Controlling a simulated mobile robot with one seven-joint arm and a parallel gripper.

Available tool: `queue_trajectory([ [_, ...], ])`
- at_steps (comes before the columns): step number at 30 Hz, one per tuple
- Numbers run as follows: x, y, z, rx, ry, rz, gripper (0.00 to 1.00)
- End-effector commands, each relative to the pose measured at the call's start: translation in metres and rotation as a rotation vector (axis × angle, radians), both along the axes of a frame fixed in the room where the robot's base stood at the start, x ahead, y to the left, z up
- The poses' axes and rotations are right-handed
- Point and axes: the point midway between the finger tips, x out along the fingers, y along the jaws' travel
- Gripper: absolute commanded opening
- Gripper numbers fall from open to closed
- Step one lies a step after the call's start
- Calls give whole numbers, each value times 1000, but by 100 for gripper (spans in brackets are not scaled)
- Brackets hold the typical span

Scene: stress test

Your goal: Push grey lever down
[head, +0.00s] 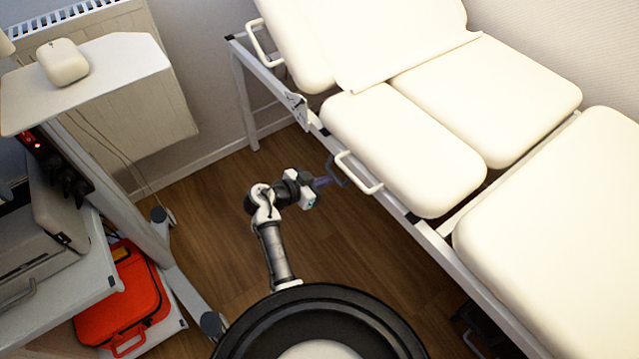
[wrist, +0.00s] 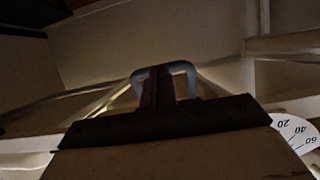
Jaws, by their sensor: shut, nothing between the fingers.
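The grey lever (head: 336,172) is a small dark grey loop on the near side rail of the cream treatment couch, beside a white handle (head: 360,176). In the wrist view the grey lever (wrist: 183,70) shows as an upside-down U behind my fingers. My gripper (head: 324,182) reaches from the left with its fingertips at the lever. In the wrist view my gripper (wrist: 156,76) is shut, its dark fingers overlapping the middle of the loop. I cannot tell whether they touch it.
The couch's cream pads (head: 405,150) and metal side rail (head: 425,232) lie close to the right of my gripper. A white numbered scale (wrist: 297,131) is at the wrist view's right. A trolley (head: 95,75) stands left, with a red case (head: 122,300) low down. Wooden floor (head: 200,235) lies between.

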Motion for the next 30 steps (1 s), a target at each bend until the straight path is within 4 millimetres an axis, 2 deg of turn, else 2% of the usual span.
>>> queue_trajectory([
  [6,3,-3,-7,2,-1,-1,0],
  [30,5,-7,-8,3,3,-1,0],
])
